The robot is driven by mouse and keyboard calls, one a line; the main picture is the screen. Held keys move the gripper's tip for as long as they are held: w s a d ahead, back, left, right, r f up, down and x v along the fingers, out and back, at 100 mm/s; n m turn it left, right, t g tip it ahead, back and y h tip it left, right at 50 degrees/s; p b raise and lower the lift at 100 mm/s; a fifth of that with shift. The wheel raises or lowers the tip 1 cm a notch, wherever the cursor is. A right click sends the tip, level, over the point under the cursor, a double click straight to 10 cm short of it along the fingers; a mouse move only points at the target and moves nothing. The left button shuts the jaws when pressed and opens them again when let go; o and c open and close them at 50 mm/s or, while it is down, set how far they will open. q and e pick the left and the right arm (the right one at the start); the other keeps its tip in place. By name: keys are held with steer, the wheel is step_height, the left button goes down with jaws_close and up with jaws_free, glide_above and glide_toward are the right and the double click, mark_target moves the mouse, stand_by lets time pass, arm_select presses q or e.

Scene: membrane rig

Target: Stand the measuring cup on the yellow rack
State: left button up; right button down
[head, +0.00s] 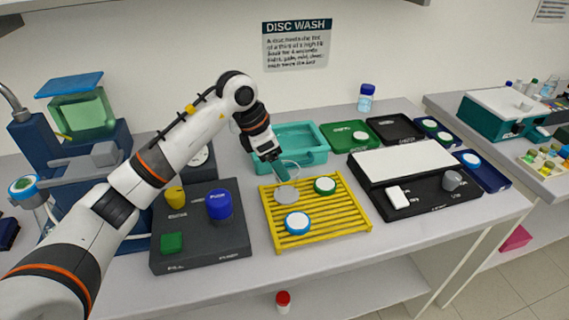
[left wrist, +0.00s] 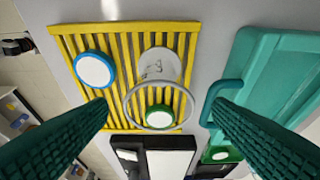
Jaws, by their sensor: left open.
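The clear measuring cup (head: 287,195) stands upright on the yellow rack (head: 272,238), near its back left part. Its grey base and thin round rim show in the head view. In the left wrist view the cup (left wrist: 160,64) is seen from above, with its rim nearer the camera. My left gripper (head: 277,168) is at the height of the cup's rim. In the left wrist view my left gripper (left wrist: 161,102) is open, its two teal fingers apart on either side of the rim, with gaps showing. My right gripper is not in view.
A blue-rimmed disc (head: 297,223) and a green-rimmed disc (head: 325,185) lie on the rack. A teal tub (head: 318,152) is behind it. A dark button box (head: 220,245) is left; a black tray with a white panel (head: 405,163) is right.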

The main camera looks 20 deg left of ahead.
arm_select(q)
steer(key=p+v, duration=0.2)
steer(key=v, duration=0.4)
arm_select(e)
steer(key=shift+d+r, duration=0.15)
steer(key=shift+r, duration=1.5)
arm_select(q)
steer(key=shift+r, duration=0.1)
